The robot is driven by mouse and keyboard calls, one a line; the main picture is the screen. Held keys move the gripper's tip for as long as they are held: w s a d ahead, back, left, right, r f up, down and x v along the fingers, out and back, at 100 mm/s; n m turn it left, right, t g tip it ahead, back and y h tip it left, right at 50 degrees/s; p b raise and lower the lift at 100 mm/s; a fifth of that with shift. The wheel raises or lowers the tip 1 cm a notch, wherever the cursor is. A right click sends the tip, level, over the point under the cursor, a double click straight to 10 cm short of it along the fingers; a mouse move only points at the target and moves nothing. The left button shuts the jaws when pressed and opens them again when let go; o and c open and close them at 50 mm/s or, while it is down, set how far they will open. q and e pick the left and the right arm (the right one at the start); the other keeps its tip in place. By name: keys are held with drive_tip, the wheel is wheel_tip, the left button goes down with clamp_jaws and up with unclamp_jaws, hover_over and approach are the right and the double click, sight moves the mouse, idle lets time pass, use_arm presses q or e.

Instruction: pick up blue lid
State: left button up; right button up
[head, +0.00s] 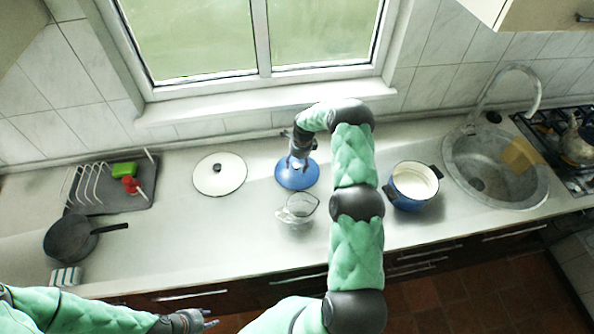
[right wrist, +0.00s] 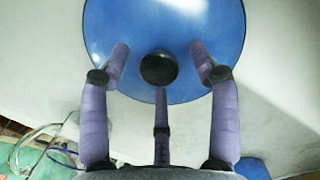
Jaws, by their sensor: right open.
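The blue lid (head: 296,175) lies on the counter below the window, and its black knob (right wrist: 158,69) shows in the right wrist view. My right gripper (head: 298,161) is over the lid, pointing down. In the right wrist view its purple fingers (right wrist: 160,75) are spread open around the knob, with a gap on each side. Whether any finger touches the lid I cannot tell. My left gripper (head: 208,319) is at the lower left, in front of the counter edge and away from the lid; its finger opening is too small to judge.
A glass jug (head: 297,209) stands just in front of the lid. A white lid (head: 220,174) lies to its left, and a blue pot (head: 413,187) stands right of my right arm. A pan (head: 70,238) and dish rack (head: 110,190) are left; the sink (head: 490,165) is right.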

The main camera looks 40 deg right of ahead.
drive_tip(key=shift+a+f, duration=0.1)
drive_tip(key=shift+f, duration=0.15)
drive_tip(key=c, duration=1.2)
